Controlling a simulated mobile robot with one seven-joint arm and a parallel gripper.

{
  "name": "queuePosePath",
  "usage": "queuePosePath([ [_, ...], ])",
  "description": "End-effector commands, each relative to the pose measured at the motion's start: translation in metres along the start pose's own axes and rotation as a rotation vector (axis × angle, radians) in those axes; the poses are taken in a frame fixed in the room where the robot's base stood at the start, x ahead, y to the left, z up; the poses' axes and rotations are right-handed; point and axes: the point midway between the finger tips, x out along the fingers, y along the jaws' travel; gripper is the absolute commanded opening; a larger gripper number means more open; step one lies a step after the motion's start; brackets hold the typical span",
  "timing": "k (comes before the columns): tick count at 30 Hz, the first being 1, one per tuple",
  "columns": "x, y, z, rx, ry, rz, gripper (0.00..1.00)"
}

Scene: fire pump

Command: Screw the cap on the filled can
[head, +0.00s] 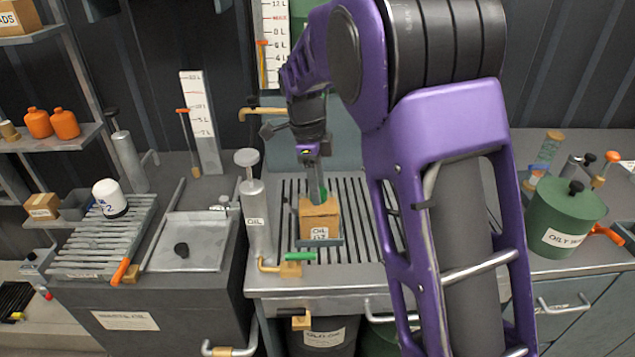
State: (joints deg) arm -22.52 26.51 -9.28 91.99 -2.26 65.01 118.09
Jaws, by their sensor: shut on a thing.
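The can (320,213) is a small tan-brown box with a white "OIL" label. It stands upright on the slatted grate in the middle of the bench. My gripper (317,190) points down right at the can's top and is shut on a small green piece that looks like the cap (323,191). The fingers hide most of it. I cannot tell whether the cap is seated on the can's neck or only held against it.
A grey oil pump cylinder (256,217) stands close left of the can, with a brass tap (288,268) in front. A brass spout (262,113) is behind. A green oil drum (565,216) stands at right, a white filter (110,198) on the left rack. My arm hides the grate's right side.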

Motion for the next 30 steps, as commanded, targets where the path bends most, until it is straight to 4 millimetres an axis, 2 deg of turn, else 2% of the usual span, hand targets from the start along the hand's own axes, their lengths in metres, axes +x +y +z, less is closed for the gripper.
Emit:
queuePosePath([
  [11,-0.0002,-0.0004,-0.0002,0.021,0.0,0.001,0.0],
  [21,-0.0008,-0.0008,-0.0003,0.206,0.0,0.024,0.0],
  [28,0.0002,-0.0008,-0.0002,0.216,-0.001,0.025,0.0],
  [29,0.0002,-0.0008,-0.0002,0.216,-0.001,0.025,0.53],
  [30,0.0002,-0.0008,-0.0002,0.216,-0.001,0.025,0.6],
])
